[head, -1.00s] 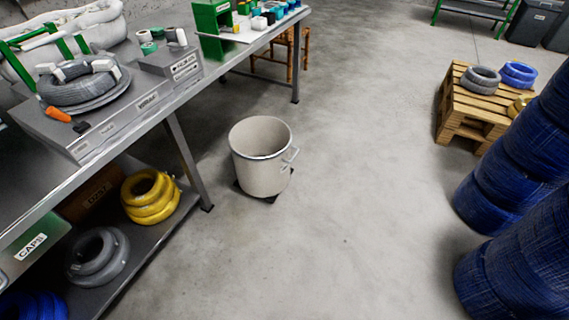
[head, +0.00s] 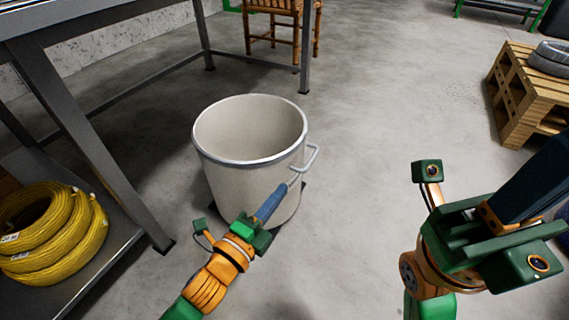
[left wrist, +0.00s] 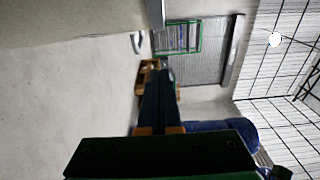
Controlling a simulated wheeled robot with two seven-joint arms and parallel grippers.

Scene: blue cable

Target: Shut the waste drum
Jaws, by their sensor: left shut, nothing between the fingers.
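The waste drum (head: 240,180) is an off-white round bin on the floor in the head view. Its top is open and I see its empty-looking inside. A pale handle (head: 313,158) sticks out on its right side. My left gripper (head: 288,187) is shut and empty, its fingers in front of the drum's right wall, just below the handle; whether they touch is unclear. In the left wrist view the drum's wall (left wrist: 65,18) fills the upper left, beside the shut fingers (left wrist: 158,78). My right gripper (head: 540,175) is raised at the right, apart from the drum; its fingertips are unclear.
A steel table's leg (head: 90,130) stands left of the drum. Yellow cable coils (head: 50,235) lie on its lower shelf. A wooden chair (head: 285,30) is behind. A pallet stack (head: 525,100) stands at the right. The floor between drum and pallets is clear.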

